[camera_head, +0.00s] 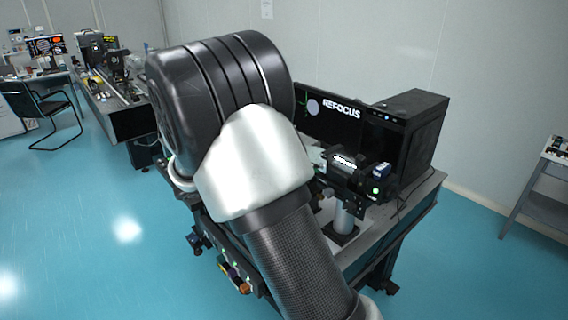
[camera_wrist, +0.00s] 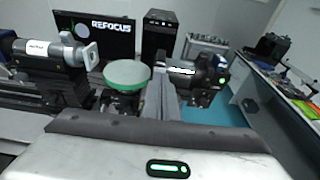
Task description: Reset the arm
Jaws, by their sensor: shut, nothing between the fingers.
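My gripper (camera_wrist: 165,85) shows in the wrist view, with its pale body and green light along the bottom edge. Its fingers look shut and empty, pointing towards the optics on the table. A round pale-green optic (camera_wrist: 127,73) on a dark mount is just left of the fingers; I cannot tell the gap. In the head view my arm fills the middle, bent over the near optical table (camera_head: 408,215), and hides my gripper.
A monitor reading REFOCUS (camera_head: 328,112) and a black computer case (camera_head: 414,130) stand at the table's back. A black optical device (camera_wrist: 200,75) is close right of the fingers; a barrel device (camera_wrist: 40,48) is left. Another bench (camera_head: 118,110) is at far left. Open blue floor lies left.

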